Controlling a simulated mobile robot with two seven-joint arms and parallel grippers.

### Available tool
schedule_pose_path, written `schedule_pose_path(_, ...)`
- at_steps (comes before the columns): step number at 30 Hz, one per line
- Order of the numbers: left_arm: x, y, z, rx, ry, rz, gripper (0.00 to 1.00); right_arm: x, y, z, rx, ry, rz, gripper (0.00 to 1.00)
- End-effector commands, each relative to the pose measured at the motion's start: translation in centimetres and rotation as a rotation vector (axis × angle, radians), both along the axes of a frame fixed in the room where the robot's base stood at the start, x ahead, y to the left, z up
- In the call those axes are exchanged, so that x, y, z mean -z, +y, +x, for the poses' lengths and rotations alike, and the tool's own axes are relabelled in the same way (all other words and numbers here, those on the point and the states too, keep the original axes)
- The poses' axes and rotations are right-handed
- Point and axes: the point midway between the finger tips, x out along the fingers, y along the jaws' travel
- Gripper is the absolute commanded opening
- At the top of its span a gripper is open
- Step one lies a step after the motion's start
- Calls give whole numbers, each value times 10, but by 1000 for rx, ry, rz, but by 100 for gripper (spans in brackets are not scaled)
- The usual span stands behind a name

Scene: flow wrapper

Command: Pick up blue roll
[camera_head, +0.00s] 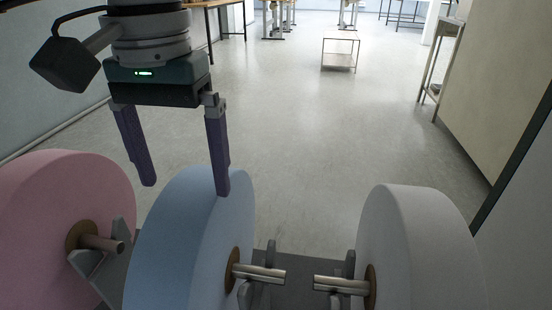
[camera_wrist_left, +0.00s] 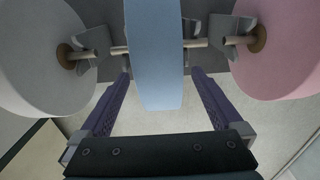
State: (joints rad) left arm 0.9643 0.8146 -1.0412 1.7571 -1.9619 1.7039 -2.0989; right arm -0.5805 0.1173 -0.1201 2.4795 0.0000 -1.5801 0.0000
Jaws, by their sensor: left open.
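The blue roll (camera_head: 188,240) stands upright on a metal shaft at the lower middle-left of the head view. It also shows in the left wrist view (camera_wrist_left: 154,55), at top centre. My left gripper (camera_head: 186,190) points down over the top of the blue roll, with purple fingers spread apart. In the left wrist view the fingers (camera_wrist_left: 158,84) lie one on each side of the roll's rim, with gaps visible and nothing gripped. My right gripper is in neither view.
A pink roll (camera_head: 52,205) stands left of the blue roll and a white roll (camera_head: 405,245) to its right, both on shafts in grey brackets. Open floor (camera_head: 310,130) lies beyond, with a small table (camera_head: 340,50) far off. A cream wall stands at right.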

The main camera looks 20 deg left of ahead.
Motion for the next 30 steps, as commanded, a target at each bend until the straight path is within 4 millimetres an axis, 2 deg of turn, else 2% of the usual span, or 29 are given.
schedule_pose_path(3,21,-1,-1,1,6,-2,100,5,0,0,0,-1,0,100)
schedule_pose_path(11,48,-2,-1,0,2,-5,100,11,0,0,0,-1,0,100)
schedule_pose_path(18,85,-2,0,0,3,-6,100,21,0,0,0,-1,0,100)
schedule_pose_path(26,87,-2,0,1,1,-6,99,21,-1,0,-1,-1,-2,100)
schedule_pose_path(30,87,-2,0,0,1,-6,83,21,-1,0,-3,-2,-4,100)
